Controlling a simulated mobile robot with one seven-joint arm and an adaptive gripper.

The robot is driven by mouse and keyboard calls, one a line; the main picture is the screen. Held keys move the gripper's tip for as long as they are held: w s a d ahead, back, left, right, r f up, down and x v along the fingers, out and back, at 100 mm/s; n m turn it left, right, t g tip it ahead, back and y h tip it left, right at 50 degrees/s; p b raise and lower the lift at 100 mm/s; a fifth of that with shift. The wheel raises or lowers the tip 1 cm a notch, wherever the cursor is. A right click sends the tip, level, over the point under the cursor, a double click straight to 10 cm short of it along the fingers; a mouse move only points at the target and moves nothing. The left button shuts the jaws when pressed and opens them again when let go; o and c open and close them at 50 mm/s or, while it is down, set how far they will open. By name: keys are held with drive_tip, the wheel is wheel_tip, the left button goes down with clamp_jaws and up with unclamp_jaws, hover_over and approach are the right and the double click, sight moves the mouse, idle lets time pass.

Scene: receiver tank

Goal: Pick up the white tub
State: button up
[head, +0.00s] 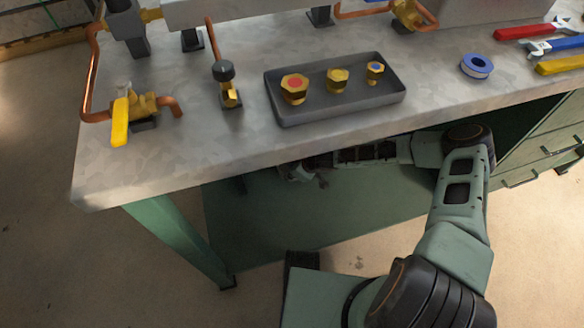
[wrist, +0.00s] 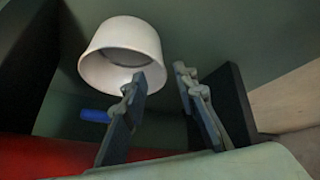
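The white tub (wrist: 112,35) shows in the wrist view, left of centre and beyond my fingers. Its round rim faces the camera and part of its grey inside shows. My gripper (wrist: 163,76) is open, with a clear gap between its fingers. The left fingertip overlaps the tub's lower right rim in the picture; I cannot tell whether they touch. The right finger is apart from the tub, and nothing is between the fingers. In the head view my gripper (head: 308,174) is under the bench top, partly hidden by its front edge. The tub is not visible there.
My arm reaches below the workbench (head: 180,165), close to its front edge. A green leg (head: 178,240) stands left and drawers (head: 545,150) stand right. A grey tray (head: 345,110) with brass fittings sits on top. A blue object (wrist: 95,116) and red surface (wrist: 55,158) lie near the tub.

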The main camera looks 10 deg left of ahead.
drive_tip(key=b+x, duration=0.2)
drive_tip(key=x, duration=0.4)
clamp_jaws()
idle(0.3)
